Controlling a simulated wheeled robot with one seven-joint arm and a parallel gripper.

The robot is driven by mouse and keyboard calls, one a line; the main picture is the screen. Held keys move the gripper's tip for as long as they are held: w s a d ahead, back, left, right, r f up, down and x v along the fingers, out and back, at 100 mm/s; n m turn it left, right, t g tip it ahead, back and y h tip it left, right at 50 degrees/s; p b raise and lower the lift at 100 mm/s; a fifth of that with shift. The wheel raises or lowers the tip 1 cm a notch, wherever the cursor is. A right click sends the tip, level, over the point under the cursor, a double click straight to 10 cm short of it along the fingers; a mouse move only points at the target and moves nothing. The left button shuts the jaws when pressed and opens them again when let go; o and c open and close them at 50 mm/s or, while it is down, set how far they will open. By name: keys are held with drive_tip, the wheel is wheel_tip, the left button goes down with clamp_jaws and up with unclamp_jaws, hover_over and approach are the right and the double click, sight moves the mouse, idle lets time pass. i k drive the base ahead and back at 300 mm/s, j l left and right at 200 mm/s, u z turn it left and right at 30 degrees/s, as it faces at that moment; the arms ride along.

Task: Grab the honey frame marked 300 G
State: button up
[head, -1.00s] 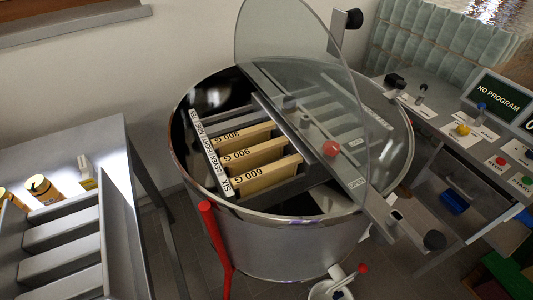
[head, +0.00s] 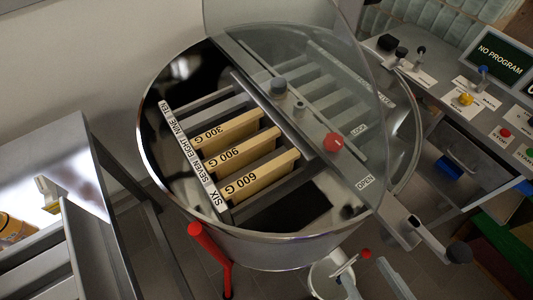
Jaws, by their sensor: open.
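The honey frame marked 300 G (head: 228,131) is a wooden bar in the rack of the round steel tank (head: 285,238). It is the farthest of three frames, behind the 900 G frame (head: 237,151) and the 600 G frame (head: 262,172). Only the tops of the frames show clearly. Two grey fingers at the bottom edge look like my gripper (head: 362,269), apart and empty, low in front of the tank and far from the frames.
A clear lid (head: 330,110) with a red knob (head: 333,142) covers the tank's right part; the three frames lie in the uncovered left part. A red post (head: 212,258) stands at the front. A metal bench (head: 50,170) is left, a control panel (head: 500,65) right.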

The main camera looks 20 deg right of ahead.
sight(212, 141)
drive_tip(key=k+j, duration=0.1)
drive_tip(key=j, duration=0.4)
drive_tip(key=k+j+u, duration=0.1)
drive_tip(key=j, duration=0.4)
drive_tip(key=k+j, duration=0.15)
drive_tip(key=j, duration=0.35)
